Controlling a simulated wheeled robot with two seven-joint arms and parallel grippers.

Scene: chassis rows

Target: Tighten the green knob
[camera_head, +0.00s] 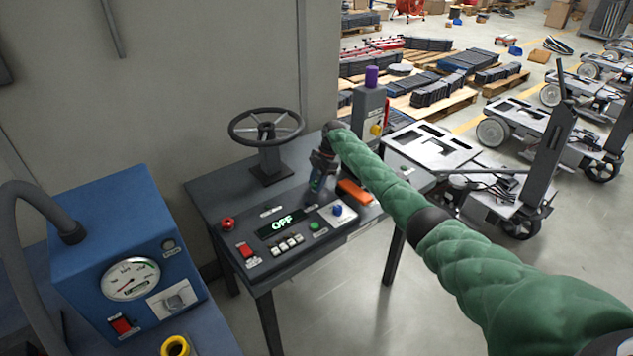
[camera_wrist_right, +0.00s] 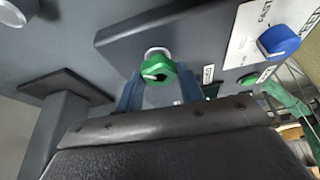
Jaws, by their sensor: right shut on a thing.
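The green knob (camera_wrist_right: 157,68) shows in the right wrist view, on a pale stem against the dark grey panel. It has a white pointer mark on its face. My right gripper (camera_wrist_right: 160,80) has one blue finger on each side of the knob and is shut on it. In the head view my right gripper (camera_head: 318,184) is over the back part of the console table (camera_head: 218,192), and the knob is hidden behind it. My left gripper is not in view.
The console has a steering wheel (camera_head: 266,127), an "OFF" display (camera_head: 281,223), a red button (camera_head: 227,224) and a blue knob (camera_head: 337,210). A blue gauge box (camera_head: 126,240) stands at left. Wheeled chassis (camera_head: 520,125) stand at right, with clear floor in front.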

